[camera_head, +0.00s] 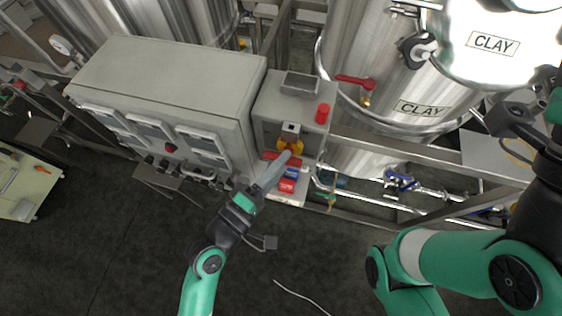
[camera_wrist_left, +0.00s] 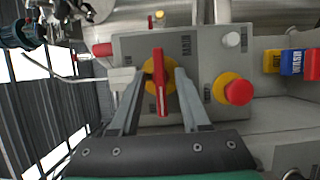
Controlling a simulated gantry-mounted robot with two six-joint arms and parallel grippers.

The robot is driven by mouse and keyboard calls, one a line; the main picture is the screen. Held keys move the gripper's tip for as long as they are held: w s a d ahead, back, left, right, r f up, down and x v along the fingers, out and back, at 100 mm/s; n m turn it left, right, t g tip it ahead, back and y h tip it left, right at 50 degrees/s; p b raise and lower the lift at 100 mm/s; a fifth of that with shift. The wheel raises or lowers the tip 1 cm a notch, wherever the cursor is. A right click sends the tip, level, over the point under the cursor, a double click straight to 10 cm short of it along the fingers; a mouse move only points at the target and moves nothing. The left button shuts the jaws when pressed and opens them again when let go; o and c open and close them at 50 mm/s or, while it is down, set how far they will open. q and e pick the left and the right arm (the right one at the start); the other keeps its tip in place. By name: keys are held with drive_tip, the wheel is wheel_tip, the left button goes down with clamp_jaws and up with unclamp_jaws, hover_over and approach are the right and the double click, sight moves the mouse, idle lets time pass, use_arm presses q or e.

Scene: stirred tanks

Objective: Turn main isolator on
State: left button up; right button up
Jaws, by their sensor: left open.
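The main isolator looks to be the red handle (camera_wrist_left: 160,88) on a yellow round plate, on the face of a grey box (camera_wrist_left: 215,45). In the wrist view the handle stands upright in the picture, between the two fingers of my left gripper (camera_wrist_left: 157,80). The fingers are open, one on each side of the handle; I cannot tell whether either touches it. In the head view my left gripper (camera_head: 285,160) reaches up to the yellow part (camera_head: 290,146) on the box and hides some of it. My right arm shows at the right; its gripper is not in view.
Yellow, blue and red blocks (camera_wrist_left: 291,62) lie further right. A large grey cabinet (camera_head: 170,80) stands left of the box. Steel tanks (camera_head: 360,60) stand behind.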

use_arm(q)
drive_tip(key=shift+c, duration=0.2)
clamp_jaws()
